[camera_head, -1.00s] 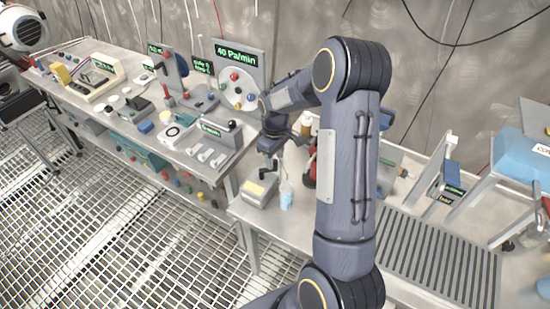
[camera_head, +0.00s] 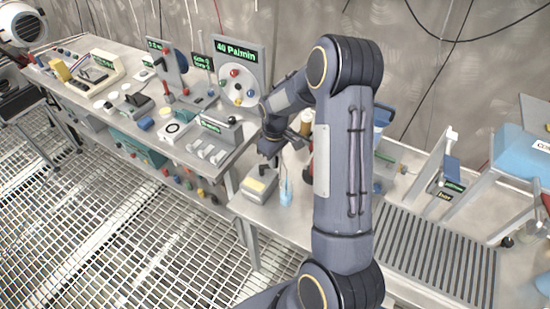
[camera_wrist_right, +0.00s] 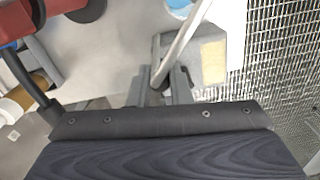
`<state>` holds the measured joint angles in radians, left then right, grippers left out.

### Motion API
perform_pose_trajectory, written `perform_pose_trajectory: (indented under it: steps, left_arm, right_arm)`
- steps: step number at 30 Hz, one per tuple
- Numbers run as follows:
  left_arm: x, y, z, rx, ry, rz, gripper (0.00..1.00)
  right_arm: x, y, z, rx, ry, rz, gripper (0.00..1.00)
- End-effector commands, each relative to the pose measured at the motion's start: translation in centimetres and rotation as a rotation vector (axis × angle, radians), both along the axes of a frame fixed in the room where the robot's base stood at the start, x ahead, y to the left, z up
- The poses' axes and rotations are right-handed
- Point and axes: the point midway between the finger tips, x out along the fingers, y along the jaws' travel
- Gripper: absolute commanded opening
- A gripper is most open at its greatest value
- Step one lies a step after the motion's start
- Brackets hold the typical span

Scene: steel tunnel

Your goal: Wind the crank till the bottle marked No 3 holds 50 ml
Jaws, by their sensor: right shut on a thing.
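A grey box with a yellow label (camera_head: 258,186) stands at the left end of the lower bench. It also shows in the wrist view (camera_wrist_right: 212,60). My right gripper (camera_head: 268,150) is over this box. In the wrist view its two fingers (camera_wrist_right: 159,88) are shut around a dark knob at the end of a pale crank bar (camera_wrist_right: 182,42). A small clear bottle with blue liquid (camera_head: 286,196) stands beside the box. Its blue shows at the top of the wrist view (camera_wrist_right: 180,8). I cannot read its mark or level. My left gripper is out of view.
A red object (camera_head: 308,166) stands just right of the bottle, partly behind my right arm. The higher bench (camera_head: 165,150) at left carries several devices and a display panel (camera_head: 237,50). A slatted grey surface (camera_head: 435,255) lies at right.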

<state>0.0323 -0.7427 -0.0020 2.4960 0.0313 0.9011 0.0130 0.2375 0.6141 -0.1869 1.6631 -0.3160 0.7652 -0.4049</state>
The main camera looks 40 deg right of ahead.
Motion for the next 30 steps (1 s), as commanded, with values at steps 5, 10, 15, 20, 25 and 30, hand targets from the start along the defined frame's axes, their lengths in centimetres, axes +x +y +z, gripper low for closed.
perform_pose_trajectory:
  steps: [5,10,15,20,25,30]
  left_arm:
    - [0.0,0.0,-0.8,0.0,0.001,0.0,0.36]
    - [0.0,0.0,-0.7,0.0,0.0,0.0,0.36]
    - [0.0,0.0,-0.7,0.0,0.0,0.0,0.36]
    - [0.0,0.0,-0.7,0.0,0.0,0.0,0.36]
    - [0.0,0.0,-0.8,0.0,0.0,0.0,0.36]
    - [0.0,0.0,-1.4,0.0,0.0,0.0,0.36]
  right_arm:
    - [-0.2,0.2,0.0,0.0,-0.003,-0.081,0.0]
    - [-0.2,0.2,0.1,0.0,-0.003,-0.079,0.0]
    - [-0.2,0.2,0.1,-0.001,-0.002,-0.079,0.36]
    - [-0.2,0.1,0.0,0.0,-0.002,-0.078,0.4]
    - [-0.2,0.2,0.2,0.0,-0.003,-0.078,0.4]
    - [-0.1,0.1,2.1,0.0,-0.007,-0.078,0.4]
